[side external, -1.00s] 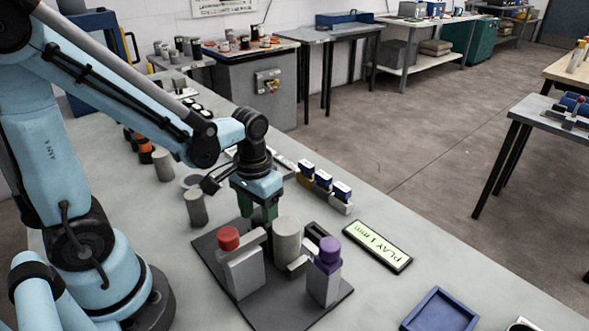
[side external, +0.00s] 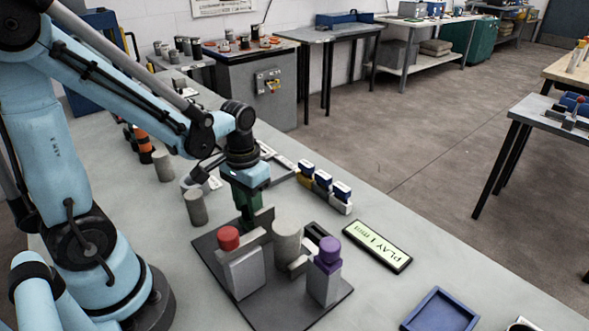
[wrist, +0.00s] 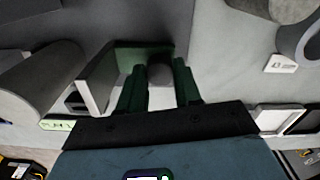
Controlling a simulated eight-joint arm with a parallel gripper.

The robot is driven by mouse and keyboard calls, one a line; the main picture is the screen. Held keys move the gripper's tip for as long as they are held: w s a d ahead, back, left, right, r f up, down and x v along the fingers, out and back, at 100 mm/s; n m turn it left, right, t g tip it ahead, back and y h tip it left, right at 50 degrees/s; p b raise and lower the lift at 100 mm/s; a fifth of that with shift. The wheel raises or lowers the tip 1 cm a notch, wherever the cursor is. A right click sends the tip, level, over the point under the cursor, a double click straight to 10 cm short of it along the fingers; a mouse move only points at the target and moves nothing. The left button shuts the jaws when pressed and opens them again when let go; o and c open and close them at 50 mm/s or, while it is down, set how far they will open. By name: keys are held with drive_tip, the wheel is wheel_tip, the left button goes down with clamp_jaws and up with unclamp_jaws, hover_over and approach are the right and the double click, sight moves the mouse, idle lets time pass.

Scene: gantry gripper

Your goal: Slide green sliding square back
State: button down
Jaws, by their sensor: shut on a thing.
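My gripper (side external: 247,218) reaches down at the back left edge of the dark base plate (side external: 205,243), behind the fixture. It also shows in the wrist view (wrist: 160,76), where its two green fingers are closed on either side of a dark round knob (wrist: 160,73). A green square piece (wrist: 128,56) shows just beyond the knob and looks joined to it. In the side view the green piece cannot be told apart from the green fingers, and the knob is hidden.
On the plate stand a red-topped grey block (side external: 244,275), a grey cylinder (side external: 287,240) and a purple-topped block (side external: 324,285), close in front of my gripper. A grey post (side external: 195,208) stands to the left. A sign (side external: 377,246) and blue tray (side external: 440,312) lie to the right.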

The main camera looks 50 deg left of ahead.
drive_tip(key=shift+a, duration=0.3)
drive_tip(key=c, duration=0.8)
unclamp_jaws()
drive_tip(key=shift+r, duration=6.05)
drive_tip(key=shift+d, duration=0.1)
drive_tip(key=shift+w+d+f+m+t, duration=0.15)
drive_tip(key=shift+d+f+m+t, duration=0.2)
drive_tip(key=shift+d+t, duration=0.7)
drive_tip(key=shift+w+d+f+m+t, duration=0.2)
drive_tip(key=shift+d+f+m+t, duration=0.35)
drive_tip(key=shift+t, duration=0.8)
drive_tip(key=shift+w+d+f+m+t, duration=0.15)
drive_tip(key=shift+d+m+t, duration=0.05)
drive_tip(key=shift+d+t, duration=0.9)
